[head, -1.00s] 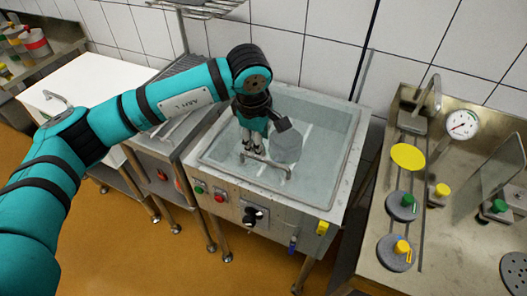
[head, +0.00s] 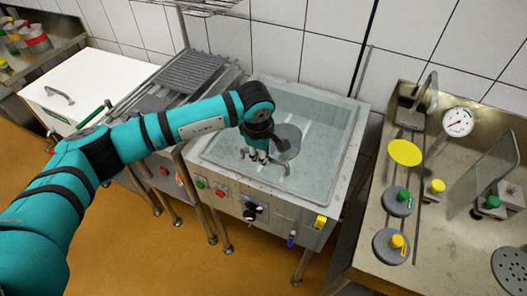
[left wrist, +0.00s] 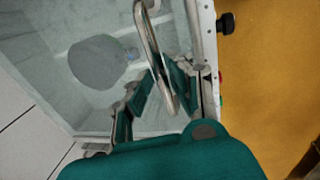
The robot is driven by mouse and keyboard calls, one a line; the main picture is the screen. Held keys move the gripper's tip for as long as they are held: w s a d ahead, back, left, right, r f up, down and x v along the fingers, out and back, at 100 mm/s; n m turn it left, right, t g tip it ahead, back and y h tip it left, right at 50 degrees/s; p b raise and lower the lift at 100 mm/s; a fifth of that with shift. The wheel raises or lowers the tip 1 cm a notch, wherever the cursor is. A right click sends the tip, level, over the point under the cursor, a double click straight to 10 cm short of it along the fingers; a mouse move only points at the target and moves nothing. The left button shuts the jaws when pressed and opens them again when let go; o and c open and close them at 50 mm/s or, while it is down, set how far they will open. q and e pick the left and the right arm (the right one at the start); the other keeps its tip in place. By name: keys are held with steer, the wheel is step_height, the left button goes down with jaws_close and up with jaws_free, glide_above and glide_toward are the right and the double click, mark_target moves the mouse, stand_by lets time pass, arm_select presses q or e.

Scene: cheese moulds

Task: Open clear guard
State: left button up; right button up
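The clear guard (head: 325,122) lies flat over the top of the steel vat, with a metal bar handle (head: 281,165) near its front edge. The handle also shows large in the left wrist view (left wrist: 153,58). My left gripper (head: 258,157) is at the handle, with its fingers pointing down. In the left wrist view my left gripper (left wrist: 163,97) has its fingers spread, one on each side of the handle bar. I cannot tell whether either finger touches the bar. Part of the handle is hidden by the gripper in the head view. My right gripper is not in view.
A round grey disc (head: 289,137) shows in the vat area behind the gripper. The vat's front panel (head: 233,205) carries buttons and a black knob. At right, a steel worktop (head: 440,235) holds weights, a gauge (head: 458,122) and an upright clear plate (head: 483,172).

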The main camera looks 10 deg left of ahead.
arm_select(q)
jaws_close()
steer(key=shift+r, duration=0.15)
steer(key=w+d+r+p, duration=0.1)
steer(key=w+r, duration=0.4)
steer(key=r, duration=0.6)
steer(key=w+d+r+p, duration=0.1)
steer(key=w+r, duration=0.4)
steer(key=r, duration=0.5)
steer(key=shift+d+r, duration=0.4)
steer(key=shift+d, duration=0.2)
